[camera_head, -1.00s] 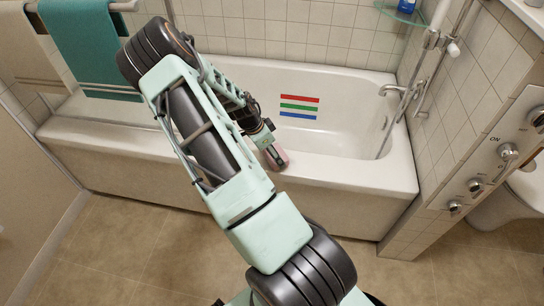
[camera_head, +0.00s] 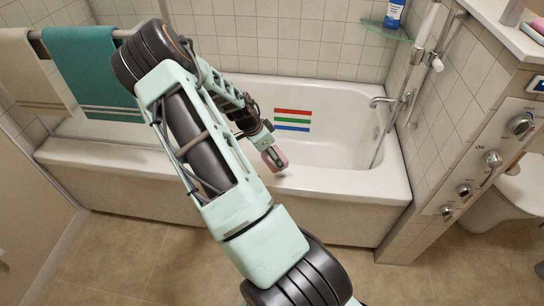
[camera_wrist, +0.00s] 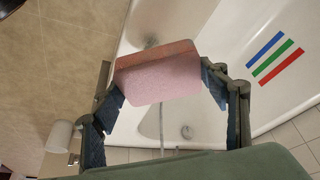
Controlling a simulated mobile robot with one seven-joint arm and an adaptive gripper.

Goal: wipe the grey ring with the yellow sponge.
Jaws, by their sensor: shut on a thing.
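My gripper (camera_wrist: 160,84) is shut on a pink sponge (camera_wrist: 158,80), with a finger on either side. In the head view the sponge (camera_head: 277,158) hangs over the tub's front rim, apart from it as far as I can see. A small dark grey smudge (camera_wrist: 151,42) shows on the rim beyond the sponge; it also shows in the head view (camera_head: 281,176). I cannot tell whether it is a ring, as the sponge may hide part of it. The sponge in my gripper is not yellow. A pink and yellow item (camera_head: 536,32) lies on the counter at far right.
The white bathtub (camera_head: 340,185) bears red, green and blue stripes (camera_head: 292,120) on its inner wall. Towels (camera_head: 92,72) hang at left. A glass shelf (camera_head: 388,30) holds a blue bottle (camera_head: 395,12). A control panel (camera_head: 500,155) stands at right. The tiled floor is clear.

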